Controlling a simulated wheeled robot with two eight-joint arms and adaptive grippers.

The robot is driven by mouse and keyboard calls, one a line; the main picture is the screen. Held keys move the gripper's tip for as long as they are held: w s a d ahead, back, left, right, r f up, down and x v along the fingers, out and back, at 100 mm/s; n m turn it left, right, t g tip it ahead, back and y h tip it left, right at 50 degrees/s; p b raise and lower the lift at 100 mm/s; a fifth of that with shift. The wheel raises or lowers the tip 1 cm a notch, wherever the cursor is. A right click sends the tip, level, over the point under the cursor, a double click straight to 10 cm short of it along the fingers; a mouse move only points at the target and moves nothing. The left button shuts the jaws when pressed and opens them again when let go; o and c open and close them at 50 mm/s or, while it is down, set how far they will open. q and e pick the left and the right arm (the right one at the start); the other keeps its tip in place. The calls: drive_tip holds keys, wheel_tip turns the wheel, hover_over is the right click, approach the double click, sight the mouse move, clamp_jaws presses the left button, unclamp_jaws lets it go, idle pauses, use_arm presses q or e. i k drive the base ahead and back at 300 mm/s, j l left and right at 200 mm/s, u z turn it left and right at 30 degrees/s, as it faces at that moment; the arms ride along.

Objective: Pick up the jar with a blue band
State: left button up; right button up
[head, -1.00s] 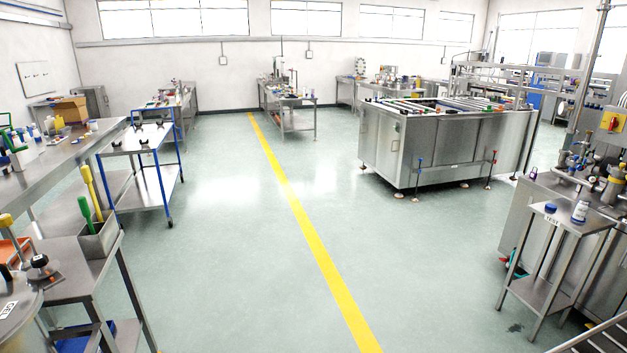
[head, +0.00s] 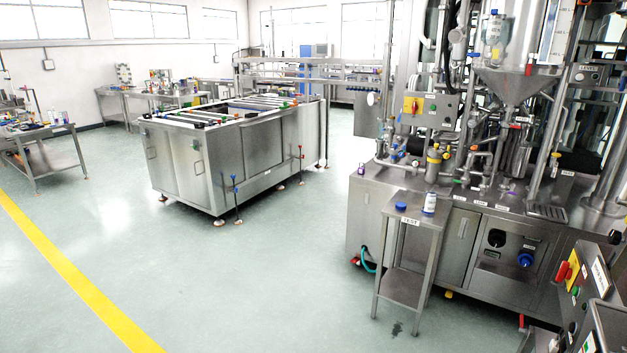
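A small white jar (head: 430,203) with what looks like a blue band stands upright on a small steel side table (head: 418,222). A low blue round object (head: 401,206), perhaps a cap or lid, is to its left on the same tabletop, above a "TEST" label on the table's edge. The jar is small in the picture, so its fine detail is hard to tell. Neither of my grippers is in view.
A large steel filling machine (head: 466,240) stands right behind the side table. A long steel conveyor cabinet (head: 235,155) is at centre left. A control panel (head: 590,275) is at the lower right. The floor (head: 250,285) in front is clear, with a yellow line at left.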

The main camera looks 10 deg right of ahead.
sight(430, 200)
drive_tip(key=i+l+z, duration=0.2)
drive_tip(key=i+z, duration=1.1)
drive_tip(key=i+l+u, duration=0.15)
drive_tip(key=i+l, duration=0.15)
drive_tip(key=i, duration=0.3)
drive_tip(key=i+l+u, duration=0.15)
drive_tip(key=i+l, duration=0.2)
drive_tip(key=i, duration=0.2)
drive_tip(key=i+l+u, duration=0.15)
drive_tip(key=i+l, duration=0.3)
drive_tip(key=i, duration=0.1)
